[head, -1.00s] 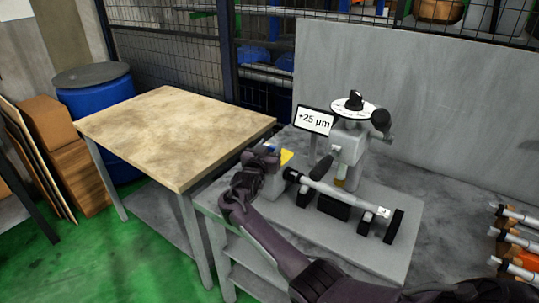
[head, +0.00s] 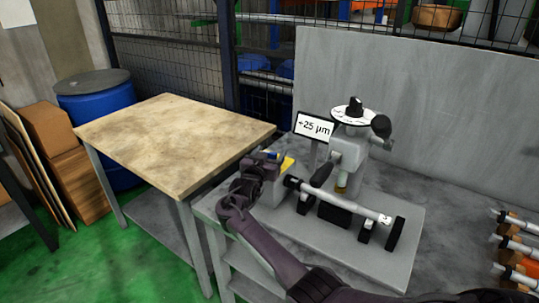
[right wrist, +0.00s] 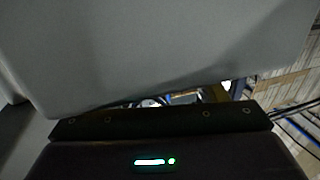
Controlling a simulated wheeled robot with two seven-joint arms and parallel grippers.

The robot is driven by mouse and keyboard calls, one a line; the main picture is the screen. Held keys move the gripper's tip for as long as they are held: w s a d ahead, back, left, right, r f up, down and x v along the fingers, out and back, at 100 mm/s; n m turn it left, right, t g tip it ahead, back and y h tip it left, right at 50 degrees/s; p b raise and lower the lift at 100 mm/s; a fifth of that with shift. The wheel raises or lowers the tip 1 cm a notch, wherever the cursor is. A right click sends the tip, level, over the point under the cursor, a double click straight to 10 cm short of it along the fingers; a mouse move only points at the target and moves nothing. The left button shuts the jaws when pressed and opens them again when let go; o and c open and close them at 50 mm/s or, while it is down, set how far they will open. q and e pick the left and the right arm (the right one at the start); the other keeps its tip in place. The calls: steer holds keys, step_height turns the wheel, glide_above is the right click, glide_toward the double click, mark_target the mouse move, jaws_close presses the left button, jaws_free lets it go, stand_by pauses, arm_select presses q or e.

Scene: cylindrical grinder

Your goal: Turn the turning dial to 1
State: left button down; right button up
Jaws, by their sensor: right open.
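A white round dial plate with a black knob (head: 354,110) sits on top of the grey cylindrical grinder (head: 347,155). I cannot read its marks or tell which number the knob points at. My right gripper (head: 272,164) is open at the left end of the grinder, beside the grey headstock block with a yellow patch (head: 287,164) and a small blue part (head: 272,155). It is well left of the dial plate and lower. Its fingertips are partly hidden, and I cannot tell whether they touch the block. My left gripper is out of view.
A display (head: 314,127) reading +25 µm stands left of the dial. A workpiece shaft (head: 345,202) lies across the grinder. A bare wooden table (head: 175,135) stands left. Several shafts (head: 515,240) lie far right. A grey surface (right wrist: 170,50) fills much of the right wrist view.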

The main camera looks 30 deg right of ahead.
steer(key=v, duration=0.7)
steer(key=shift+s+a+b, duration=0.2)
steer(key=shift+a+b, duration=0.1)
steer(key=shift+a, duration=0.05)
